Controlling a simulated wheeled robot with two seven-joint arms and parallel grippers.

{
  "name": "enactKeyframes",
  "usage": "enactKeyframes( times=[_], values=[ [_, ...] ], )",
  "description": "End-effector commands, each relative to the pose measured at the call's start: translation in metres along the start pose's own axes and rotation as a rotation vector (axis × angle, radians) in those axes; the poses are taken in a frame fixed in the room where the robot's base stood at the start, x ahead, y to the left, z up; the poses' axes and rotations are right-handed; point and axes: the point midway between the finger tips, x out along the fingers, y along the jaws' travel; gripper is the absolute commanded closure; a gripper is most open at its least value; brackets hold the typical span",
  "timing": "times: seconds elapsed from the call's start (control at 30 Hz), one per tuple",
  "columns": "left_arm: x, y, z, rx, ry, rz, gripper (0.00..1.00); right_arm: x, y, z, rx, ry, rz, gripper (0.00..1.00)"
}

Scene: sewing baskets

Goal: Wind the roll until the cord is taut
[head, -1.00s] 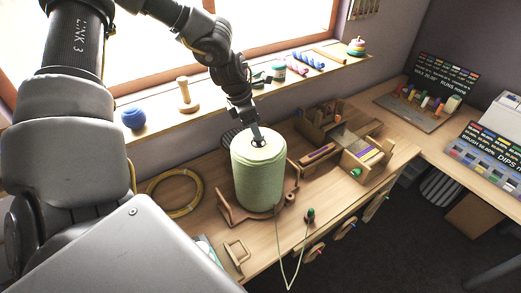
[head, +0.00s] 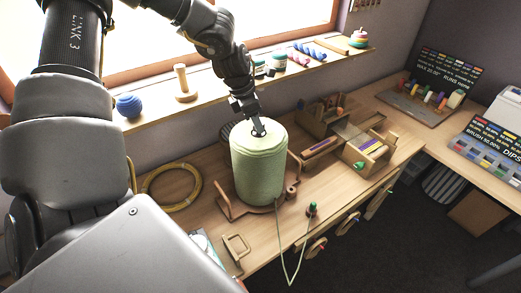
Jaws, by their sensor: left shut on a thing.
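A large roll (head: 259,166) wound with pale green cord stands upright on a brown wooden holder on the desk. My left gripper (head: 258,130) points down at the centre of the roll's top and is shut on the roll there. Its fingertips are small and partly hidden in the top hole. My right gripper is not in view.
A yellow cord coil (head: 172,188) lies left of the roll. A wooden box (head: 370,149) stands to the right. A small wooden frame (head: 236,248) lies at the front left. The windowsill behind holds a blue ball (head: 129,105) and a wooden spool (head: 184,84).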

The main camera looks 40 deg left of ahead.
Motion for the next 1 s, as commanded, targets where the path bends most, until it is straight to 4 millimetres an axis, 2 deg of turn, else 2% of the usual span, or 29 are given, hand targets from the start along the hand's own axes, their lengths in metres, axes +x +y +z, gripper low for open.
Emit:
enactKeyframes(
  times=[1.0],
  values=[
    [0.001, 0.001, -0.001, 0.145, 0.001, -0.046, 0.84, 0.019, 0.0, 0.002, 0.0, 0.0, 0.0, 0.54]
  ],
)
